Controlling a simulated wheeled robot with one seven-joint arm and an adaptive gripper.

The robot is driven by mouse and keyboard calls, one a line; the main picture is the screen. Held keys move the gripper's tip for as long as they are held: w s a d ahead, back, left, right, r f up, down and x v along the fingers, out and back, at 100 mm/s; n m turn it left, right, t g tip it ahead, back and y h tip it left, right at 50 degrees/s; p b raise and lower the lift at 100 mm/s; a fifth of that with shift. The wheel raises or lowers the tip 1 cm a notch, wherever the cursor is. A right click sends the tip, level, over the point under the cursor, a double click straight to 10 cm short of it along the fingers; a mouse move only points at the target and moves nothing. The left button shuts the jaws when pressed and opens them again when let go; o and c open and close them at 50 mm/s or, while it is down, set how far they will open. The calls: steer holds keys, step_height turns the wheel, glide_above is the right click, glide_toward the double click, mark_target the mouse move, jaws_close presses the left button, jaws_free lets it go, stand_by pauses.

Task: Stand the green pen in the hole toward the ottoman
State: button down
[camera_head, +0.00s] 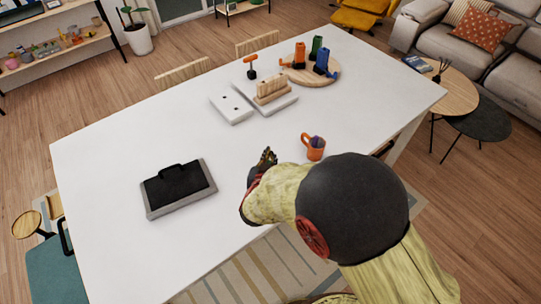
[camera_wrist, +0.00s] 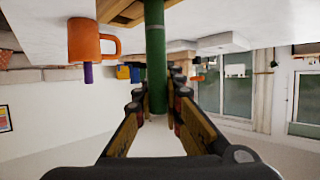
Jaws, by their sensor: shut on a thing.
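My gripper (camera_head: 267,157) is over the white table, left of the orange mug. In the wrist view my gripper (camera_wrist: 158,98) is shut on the green pen (camera_wrist: 155,50), a long green rod running between the fingers. The pen cannot be made out in the head view. A white block with small dark holes (camera_head: 231,108) lies on the table, beyond my gripper and to the left. The pen is apart from it. A mustard-yellow seat, perhaps the ottoman (camera_head: 354,19), is at the top, beyond the table's far edge.
The orange mug (camera_head: 315,148) holds something purple. A wooden rack on a white base (camera_head: 272,90) stands beside the holed block. A round board (camera_head: 318,76) bears coloured items. A black case on a grey tray (camera_head: 178,187) lies at left. The tabletop between is clear.

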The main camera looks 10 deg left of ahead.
steer(key=shift+f+b, duration=0.7)
steer(key=shift+f, duration=0.4)
steer(key=c, duration=1.8)
jaws_free()
steer(key=v, duration=1.2)
